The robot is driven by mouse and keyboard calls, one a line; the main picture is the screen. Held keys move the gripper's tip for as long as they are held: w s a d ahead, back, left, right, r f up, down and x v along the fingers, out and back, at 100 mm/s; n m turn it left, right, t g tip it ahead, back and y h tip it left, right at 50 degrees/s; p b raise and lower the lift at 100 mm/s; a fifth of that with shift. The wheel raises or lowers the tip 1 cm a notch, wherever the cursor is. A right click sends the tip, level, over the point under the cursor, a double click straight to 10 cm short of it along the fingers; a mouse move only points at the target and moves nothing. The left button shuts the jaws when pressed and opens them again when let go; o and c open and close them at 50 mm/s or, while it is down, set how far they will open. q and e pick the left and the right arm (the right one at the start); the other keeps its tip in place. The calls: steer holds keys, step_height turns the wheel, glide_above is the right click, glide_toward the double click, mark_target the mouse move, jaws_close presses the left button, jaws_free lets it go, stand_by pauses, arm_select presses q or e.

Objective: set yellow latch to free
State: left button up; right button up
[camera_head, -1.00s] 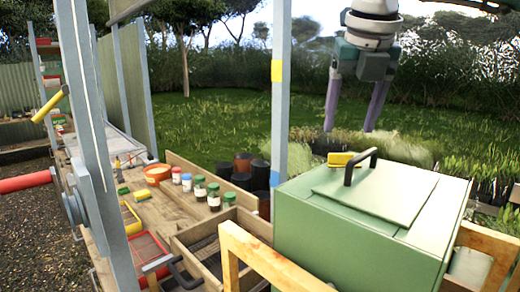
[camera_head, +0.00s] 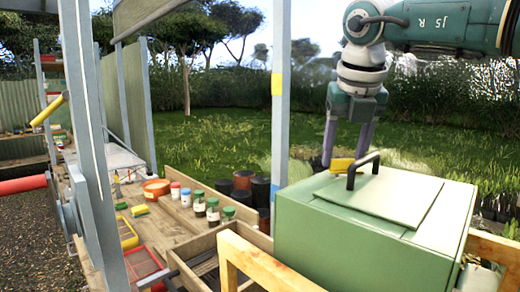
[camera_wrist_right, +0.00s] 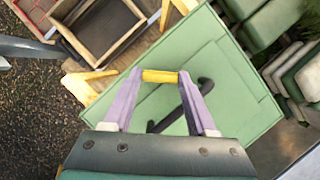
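A small yellow block, which looks like the yellow latch (camera_head: 342,165), sits on top of a green box (camera_head: 330,240) beside a black handle (camera_head: 353,176). My right gripper (camera_head: 344,160) comes down from above at the box's far side, its two purple fingers apart on either side of the yellow block. In the right wrist view the yellow latch (camera_wrist_right: 160,76) lies between the open fingertips (camera_wrist_right: 160,74), its ends close to them. I cannot tell whether they touch. The black handle (camera_wrist_right: 188,105) lies nearer the palm. My left gripper is not in view.
A wooden bench (camera_head: 165,222) at left holds several jars (camera_head: 199,203), an orange bowl (camera_head: 156,189) and trays. A grey post (camera_head: 280,100) stands left of the box. A wooden frame (camera_head: 262,262) stands before the box. A yellow cylinder (camera_head: 49,108) and a red one (camera_head: 22,184) are far left.

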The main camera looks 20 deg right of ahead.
steer(key=c, duration=0.5)
steer(key=shift+c, duration=0.2)
steer(key=shift+n, duration=0.3)
steer(key=shift+d+n+y+b, duration=0.1)
steer(key=shift+n+y+b, duration=0.25)
steer(key=shift+n, duration=0.25)
steer(key=shift+w+n+y, duration=0.15)
steer(key=shift+n+y, duration=0.2)
steer(key=shift+n, duration=0.55)
steer(key=n, duration=0.1)
steer(key=n+y+p, duration=0.1)
steer(key=n, duration=0.1)
steer(key=n+y, duration=0.1)
steer(key=n, duration=0.1)
steer(key=shift+w+d, duration=0.1)
steer(key=shift+w, duration=0.2)
steer(key=shift+n, duration=0.5)
steer(key=o, duration=1.1)
